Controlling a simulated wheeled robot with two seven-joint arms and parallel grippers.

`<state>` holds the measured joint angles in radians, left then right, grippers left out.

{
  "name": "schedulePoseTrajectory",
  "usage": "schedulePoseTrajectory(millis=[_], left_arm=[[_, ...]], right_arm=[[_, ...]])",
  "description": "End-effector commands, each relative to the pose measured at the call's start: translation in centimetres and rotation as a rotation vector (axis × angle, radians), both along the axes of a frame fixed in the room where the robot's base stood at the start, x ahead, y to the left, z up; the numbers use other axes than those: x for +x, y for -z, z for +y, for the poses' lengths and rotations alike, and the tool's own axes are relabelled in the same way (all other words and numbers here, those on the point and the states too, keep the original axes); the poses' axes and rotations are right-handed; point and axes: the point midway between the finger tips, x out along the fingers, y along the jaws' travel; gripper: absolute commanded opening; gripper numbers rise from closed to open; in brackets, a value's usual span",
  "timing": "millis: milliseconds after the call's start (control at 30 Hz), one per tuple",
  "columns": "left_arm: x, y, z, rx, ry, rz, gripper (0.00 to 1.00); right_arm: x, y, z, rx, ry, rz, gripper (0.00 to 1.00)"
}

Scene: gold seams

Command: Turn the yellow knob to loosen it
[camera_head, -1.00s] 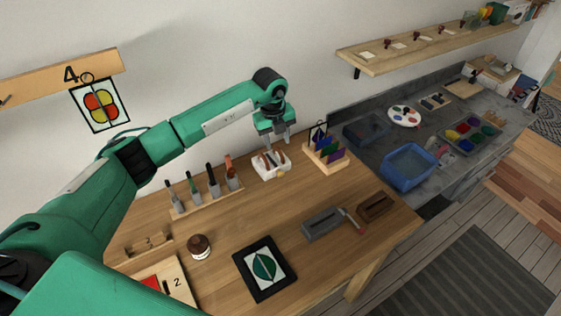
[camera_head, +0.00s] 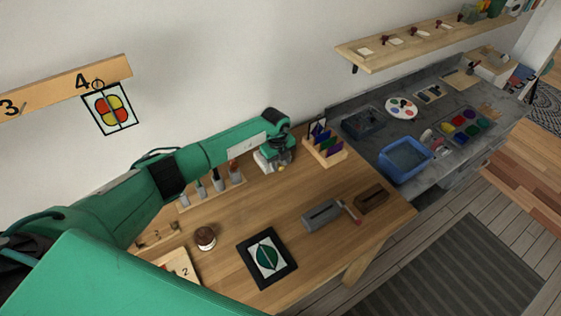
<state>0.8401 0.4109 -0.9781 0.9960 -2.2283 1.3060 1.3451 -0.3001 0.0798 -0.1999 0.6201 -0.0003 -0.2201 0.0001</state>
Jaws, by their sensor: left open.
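The yellow knob (camera_head: 282,168) shows as a small pale-yellow spot at the front of a small white block (camera_head: 262,161) on the wooden table (camera_head: 220,265). My left gripper (camera_head: 281,161) points down right over the knob, its jaws open. The gripper and wrist hide most of the block and part of the knob. I cannot tell whether the fingers touch the knob. My right gripper is not in this view.
A rack of grey-handled tools (camera_head: 212,190) stands left of the block, under my arm. A wooden rack with coloured panes (camera_head: 326,150) stands close on its right. A framed leaf panel (camera_head: 267,258) and a grey tool (camera_head: 325,214) lie nearer the front.

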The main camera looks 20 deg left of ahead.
Motion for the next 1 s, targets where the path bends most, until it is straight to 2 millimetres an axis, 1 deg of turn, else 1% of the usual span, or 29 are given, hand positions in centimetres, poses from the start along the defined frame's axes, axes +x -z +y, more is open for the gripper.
schedulePoseTrajectory(millis=[100, 200, 467, 567, 600, 700, 867, 1000], left_arm=[[0.04, 0.79, -0.11, -0.001, -0.001, 0.001, 0.44], [0.06, 1.13, -0.08, 0.0, -0.001, 0.0, 0.44], [0.06, 1.22, -0.08, 0.0, 0.0, 0.0, 0.44], [0.07, 1.2, -0.07, 0.0, 0.0, 0.0, 0.26], [0.07, 1.2, -0.07, 0.0, 0.0, 0.0, 0.18], [0.07, 1.19, -0.07, 0.0, 0.0, 0.0, 0.0], [0.02, 1.21, 0.01, -0.009, 0.0, -0.012, 0.0], [-0.24, 1.38, 0.28, -0.063, 0.0, -0.081, 0.0]], right_arm=[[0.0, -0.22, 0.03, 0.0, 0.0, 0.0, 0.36], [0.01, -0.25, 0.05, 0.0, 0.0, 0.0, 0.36], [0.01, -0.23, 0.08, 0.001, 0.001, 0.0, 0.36], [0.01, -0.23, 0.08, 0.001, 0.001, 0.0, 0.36], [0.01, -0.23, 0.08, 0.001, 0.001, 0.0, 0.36], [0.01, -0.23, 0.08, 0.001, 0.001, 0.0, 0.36], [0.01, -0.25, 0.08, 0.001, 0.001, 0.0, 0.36], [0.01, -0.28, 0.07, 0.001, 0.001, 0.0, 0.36]])
